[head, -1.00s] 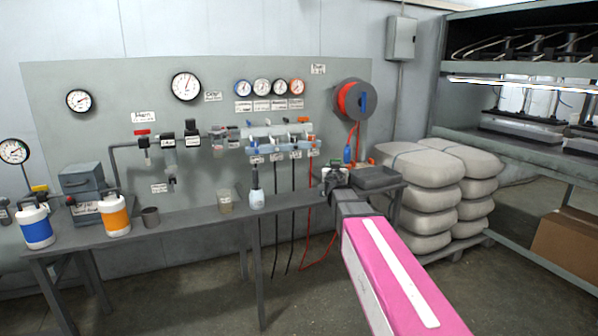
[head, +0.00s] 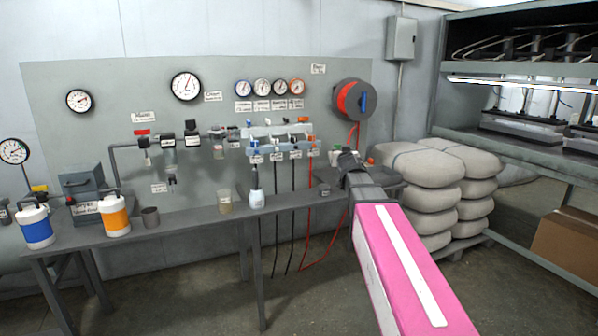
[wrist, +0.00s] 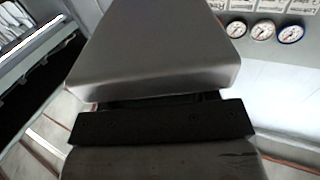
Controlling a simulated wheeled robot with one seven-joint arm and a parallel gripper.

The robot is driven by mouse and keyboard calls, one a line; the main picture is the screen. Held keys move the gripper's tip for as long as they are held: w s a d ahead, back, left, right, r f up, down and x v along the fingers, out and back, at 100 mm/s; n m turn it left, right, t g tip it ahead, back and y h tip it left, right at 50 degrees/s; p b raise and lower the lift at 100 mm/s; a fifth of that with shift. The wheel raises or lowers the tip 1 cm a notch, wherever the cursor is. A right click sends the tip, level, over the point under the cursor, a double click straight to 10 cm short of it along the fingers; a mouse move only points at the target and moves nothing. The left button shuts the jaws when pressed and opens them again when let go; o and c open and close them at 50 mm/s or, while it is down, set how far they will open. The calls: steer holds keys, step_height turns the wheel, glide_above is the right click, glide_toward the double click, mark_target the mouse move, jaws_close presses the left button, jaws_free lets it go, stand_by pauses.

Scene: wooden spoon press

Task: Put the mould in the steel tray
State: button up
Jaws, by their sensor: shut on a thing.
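My gripper (head: 347,160) is at the far end of my pink arm, above the right end of the grey bench. It is shut on the mould, which my own wrist and arm hide almost wholly in the head view. In the wrist view, large grey and black shapes fill the middle, and I cannot tell the mould's outline among them. The steel tray (head: 392,184) lies at the bench's right end. My arm covers most of it, and only a dark part shows to the right. I cannot tell the gap between gripper and tray.
A hose reel (head: 352,100) hangs behind my gripper. Stacked sacks (head: 435,190) and a press rack stand right.

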steer(key=shift+s+d+r, duration=0.2)
steer(key=shift+d+r, duration=0.15)
steer(key=shift+r, duration=0.3)
steer(key=shift+s+d+r, duration=0.15)
steer(key=shift+d+r, duration=0.15)
steer(key=shift+r, duration=0.4)
steer(key=shift+s+d+r, duration=0.2)
steer(key=shift+d+r, duration=0.15)
steer(key=shift+r, duration=0.3)
